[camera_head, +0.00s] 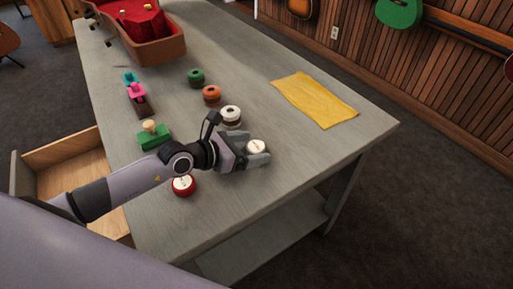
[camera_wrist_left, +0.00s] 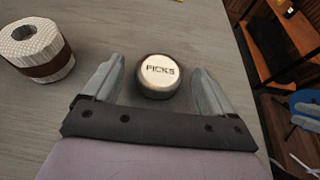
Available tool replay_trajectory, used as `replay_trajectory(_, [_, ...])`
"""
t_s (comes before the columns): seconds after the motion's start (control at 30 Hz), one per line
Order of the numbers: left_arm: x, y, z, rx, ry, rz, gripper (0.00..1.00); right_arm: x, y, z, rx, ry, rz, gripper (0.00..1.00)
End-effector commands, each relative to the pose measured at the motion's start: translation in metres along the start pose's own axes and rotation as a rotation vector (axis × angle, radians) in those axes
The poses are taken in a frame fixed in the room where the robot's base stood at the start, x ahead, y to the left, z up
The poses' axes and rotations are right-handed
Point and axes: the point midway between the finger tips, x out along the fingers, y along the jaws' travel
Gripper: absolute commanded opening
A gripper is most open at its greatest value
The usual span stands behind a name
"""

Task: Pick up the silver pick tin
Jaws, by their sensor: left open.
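The silver pick tin (camera_wrist_left: 159,74) is a small round tin with "PICKS" on its lid. In the left wrist view it stands on the table between the spread fingers of my left gripper (camera_wrist_left: 158,88), towards their tips, with gaps at both sides. In the head view the tin (camera_head: 256,146) shows its pale lid between the fingertips of the same gripper (camera_head: 257,153), near the table's right edge. My left gripper is open and low at the tabletop. My right gripper is not in view.
On the grey table (camera_head: 225,211) a white roll (camera_head: 231,114) stands just behind the gripper. A red tin (camera_head: 183,185) is below the arm. Orange (camera_head: 211,93) and green rolls (camera_head: 196,76) stand farther back. A yellow cloth (camera_head: 315,99) lies at right. An open drawer (camera_head: 62,152) juts out left.

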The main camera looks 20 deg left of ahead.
Motion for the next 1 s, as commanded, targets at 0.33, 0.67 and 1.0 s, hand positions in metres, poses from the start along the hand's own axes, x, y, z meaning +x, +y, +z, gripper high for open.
replay_trajectory(0.33, [0.006,0.0,0.0,0.001,0.0,-0.001,0.82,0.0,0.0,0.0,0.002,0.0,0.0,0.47])
replay_trajectory(0.67, [0.006,0.0,0.0,0.001,0.0,-0.001,0.26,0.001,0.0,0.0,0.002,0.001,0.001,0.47])
replay_trajectory(1.0, [0.001,-0.001,0.014,0.001,-0.003,-0.002,0.26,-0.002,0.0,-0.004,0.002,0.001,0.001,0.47])
